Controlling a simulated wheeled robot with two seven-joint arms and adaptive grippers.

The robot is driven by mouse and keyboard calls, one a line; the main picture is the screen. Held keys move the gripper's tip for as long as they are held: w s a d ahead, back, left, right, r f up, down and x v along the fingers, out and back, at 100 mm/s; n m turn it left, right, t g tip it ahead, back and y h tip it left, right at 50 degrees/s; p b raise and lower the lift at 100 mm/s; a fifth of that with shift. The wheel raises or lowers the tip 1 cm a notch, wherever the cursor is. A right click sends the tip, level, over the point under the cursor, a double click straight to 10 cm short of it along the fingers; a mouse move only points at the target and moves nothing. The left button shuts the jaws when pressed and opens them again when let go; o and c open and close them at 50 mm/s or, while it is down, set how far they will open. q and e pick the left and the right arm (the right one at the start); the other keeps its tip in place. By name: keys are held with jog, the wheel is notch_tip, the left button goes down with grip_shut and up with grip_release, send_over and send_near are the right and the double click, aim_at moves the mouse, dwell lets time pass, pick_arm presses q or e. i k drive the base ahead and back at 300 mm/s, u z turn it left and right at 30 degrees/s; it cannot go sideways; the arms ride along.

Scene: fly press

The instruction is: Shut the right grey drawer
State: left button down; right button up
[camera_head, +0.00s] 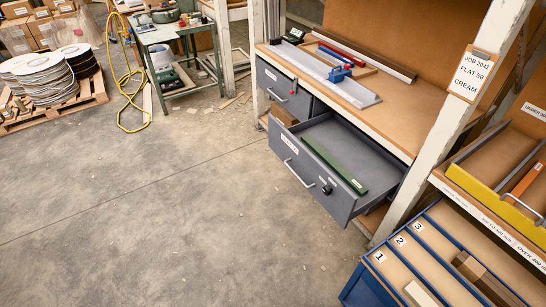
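The right grey drawer (338,207) is pulled well out from under the wooden workbench (408,120). Its front carries a silver bar handle (298,174), a small white label and a dark knob (327,189). A long green bar (334,165) lies inside it, and the rest of the visible drawer floor looks empty. The left grey drawer (284,92) beside it looks shut. Neither of my grippers shows in the head view.
A white post (441,125) stands close to the open drawer's right side. A blue rack (410,255) with numbered slots is at the lower right. A yellow hose (128,85) and a pallet (62,113) of reels lie farther left. The concrete floor before the drawer is clear.

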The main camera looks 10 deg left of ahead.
aim_at(381, 173)
jog(key=u, duration=0.25)
jog(key=i, duration=1.5)
jog(key=z, duration=0.65)
